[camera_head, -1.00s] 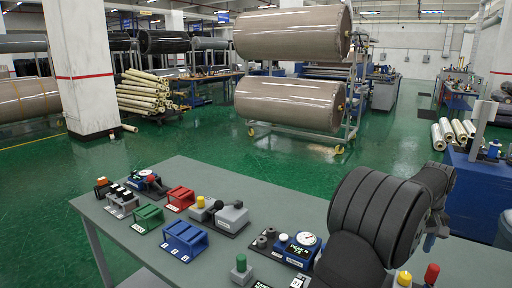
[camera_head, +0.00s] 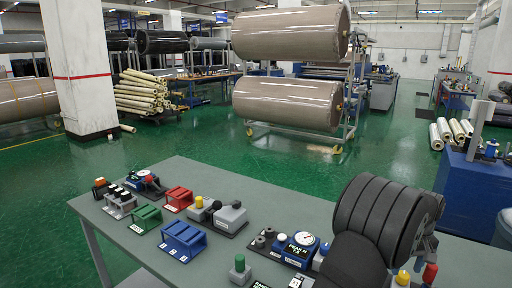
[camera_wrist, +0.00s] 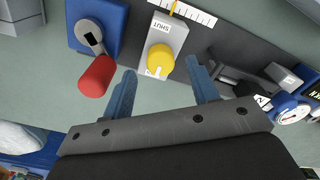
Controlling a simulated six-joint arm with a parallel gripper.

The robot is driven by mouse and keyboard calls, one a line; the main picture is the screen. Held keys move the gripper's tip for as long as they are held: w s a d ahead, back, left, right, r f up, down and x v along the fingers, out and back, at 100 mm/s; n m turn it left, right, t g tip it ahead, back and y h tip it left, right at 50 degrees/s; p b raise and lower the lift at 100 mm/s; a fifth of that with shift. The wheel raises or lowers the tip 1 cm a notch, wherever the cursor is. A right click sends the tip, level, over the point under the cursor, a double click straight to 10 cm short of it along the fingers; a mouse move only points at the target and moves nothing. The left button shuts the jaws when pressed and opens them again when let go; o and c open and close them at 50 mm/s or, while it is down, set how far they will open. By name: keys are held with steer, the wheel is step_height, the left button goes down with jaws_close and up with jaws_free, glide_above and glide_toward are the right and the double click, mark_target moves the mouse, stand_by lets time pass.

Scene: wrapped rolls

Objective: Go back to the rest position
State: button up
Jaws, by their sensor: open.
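My gripper (camera_wrist: 161,66) is open and empty in the wrist view, with its two blue fingers apart. A yellow knob (camera_wrist: 160,60) on a grey block marked SHUT shows between the fingertips; I cannot tell how far below them it is. A red-handled lever (camera_wrist: 97,76) on a blue block stands to the left of the left finger. In the head view my dark arm covers the right front of the table. The yellow knob (camera_head: 402,277) and red handle (camera_head: 430,273) show at its lower right.
The grey table (camera_head: 290,205) holds a green rack (camera_head: 146,217), a blue rack (camera_head: 183,240), a red rack (camera_head: 178,198), a blue gauge box (camera_head: 298,248) and a green knob (camera_head: 239,263). Large wrapped rolls (camera_head: 288,103) stand on a rack beyond. The table's middle back is fairly clear.

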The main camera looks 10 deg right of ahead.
mark_target(404, 275)
step_height(404, 275, down, 4)
steer(key=shift+r, duration=0.1)
steer(key=shift+r+m, duration=0.15)
steer(key=shift+m, duration=0.65)
steer(key=m, duration=0.7)
steer(key=shift+a+m, duration=0.1)
steer(key=shift+m, duration=0.3)
steer(key=m, duration=0.4)
steer(key=shift+w+m, duration=0.1)
steer(key=shift+m, duration=2.2)
steer(key=shift+o, duration=0.3)
